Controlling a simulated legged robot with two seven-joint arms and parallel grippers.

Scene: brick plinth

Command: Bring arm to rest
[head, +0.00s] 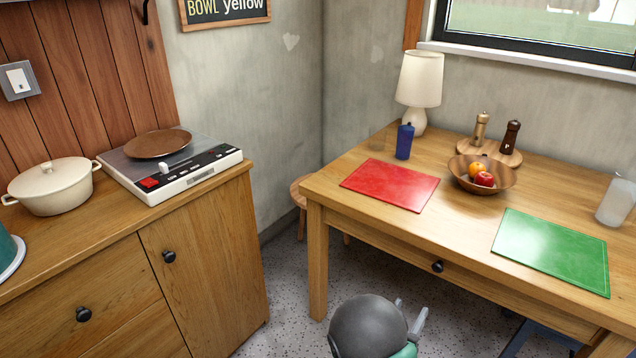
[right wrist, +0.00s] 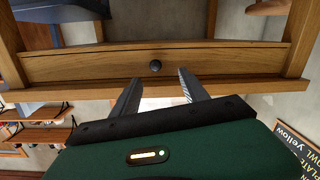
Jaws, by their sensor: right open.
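My right gripper (head: 411,310) is low in the middle of the head view, in front of the wooden table (head: 340,215) and below its top. Its two grey fingers stand apart with nothing between them. In the right wrist view the open fingers (right wrist: 160,76) point toward the table's drawer front, with the round black knob (right wrist: 155,66) seen just beyond the gap. They appear apart from the drawer. A dark grey rounded part of my right arm hides some of the gripper in the head view. My left gripper is not in view.
The table holds a red mat (head: 390,185), a green mat (head: 552,252), a fruit bowl (head: 482,187), a blue cup (head: 404,142) and a lamp (head: 419,80). A wooden cabinet (head: 205,270) with a pot (head: 52,188) stands left. Speckled floor lies clear between them.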

